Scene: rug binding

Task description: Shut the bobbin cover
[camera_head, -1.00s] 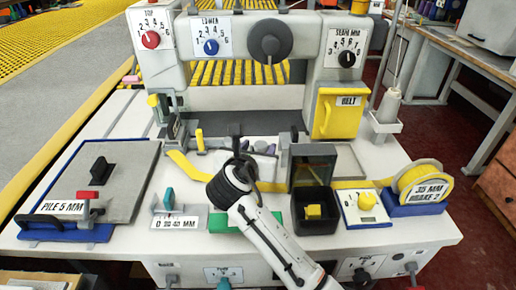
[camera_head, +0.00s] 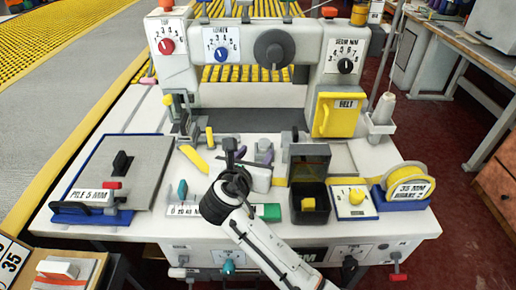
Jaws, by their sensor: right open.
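My right gripper (camera_head: 230,151) is over the middle of the white worktable, its open fingers pointing away towards the sewing machine. No part is visibly held in it. I cannot tell for sure whether this is the bobbin cover. Further right, a black box (camera_head: 318,206) holds a yellow-topped piece, and its dark lid (camera_head: 309,164) stands up open. My left gripper is not in view.
A clamp plate marked PILE 5 MM (camera_head: 92,195) lies at the left. A yellow-knobbed dial plate (camera_head: 346,204) and a yellow tape roll (camera_head: 408,182) are right of the box. The sewing machine (camera_head: 285,95) rises behind.

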